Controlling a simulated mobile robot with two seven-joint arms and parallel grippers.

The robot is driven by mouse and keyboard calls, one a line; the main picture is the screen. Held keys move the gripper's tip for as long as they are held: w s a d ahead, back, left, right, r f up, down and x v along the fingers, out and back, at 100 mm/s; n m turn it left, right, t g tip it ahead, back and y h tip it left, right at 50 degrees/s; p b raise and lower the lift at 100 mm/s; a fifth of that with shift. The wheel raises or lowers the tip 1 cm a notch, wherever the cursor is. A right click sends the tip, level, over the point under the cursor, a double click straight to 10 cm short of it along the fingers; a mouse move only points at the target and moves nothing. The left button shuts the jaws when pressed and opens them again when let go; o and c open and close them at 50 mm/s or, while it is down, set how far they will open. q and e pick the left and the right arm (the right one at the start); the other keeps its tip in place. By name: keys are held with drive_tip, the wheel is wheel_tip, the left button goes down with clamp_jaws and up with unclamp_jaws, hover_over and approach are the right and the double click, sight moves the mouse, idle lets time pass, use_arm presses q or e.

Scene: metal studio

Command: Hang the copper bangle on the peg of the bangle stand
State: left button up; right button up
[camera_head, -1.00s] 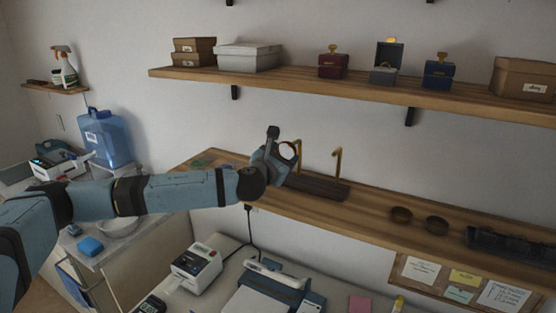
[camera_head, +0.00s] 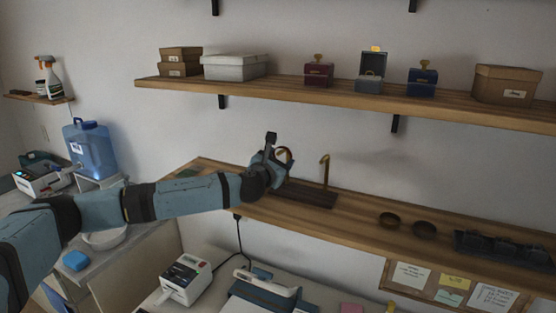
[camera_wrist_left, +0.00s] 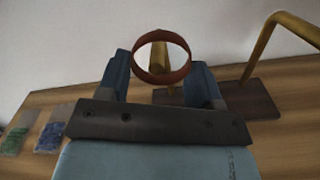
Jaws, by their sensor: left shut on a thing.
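The copper bangle (camera_wrist_left: 178,74) is a reddish ring held upright between the fingers of my left gripper (camera_wrist_left: 160,78). In the head view my left gripper (camera_head: 274,157) is at the left end of the bangle stand. The stand has a dark base (camera_head: 316,196) and two brass bent pegs. The right peg (camera_head: 326,172) is bare. The left peg (camera_wrist_left: 158,57) shows through the bangle's opening in the left wrist view; its tip lines up with the opening. I cannot tell whether the bangle is around it or in front. My right gripper is out of view.
The stand is on a wooden shelf (camera_head: 355,212). Two small dark bowls (camera_head: 390,219) and a dark tray (camera_head: 500,245) are to its right. An upper shelf (camera_head: 300,98) carries boxes. Green and blue packets (camera_wrist_left: 55,132) lie left of the gripper.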

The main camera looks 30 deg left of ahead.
use_arm(q)
drive_tip(key=o, duration=1)
drive_tip(key=shift+s, duration=0.1)
drive_tip(key=s+b, duration=0.3)
drive_tip(key=s, duration=1)
drive_tip(key=shift+s+d, duration=0.3)
drive_tip(key=shift+d, duration=0.1)
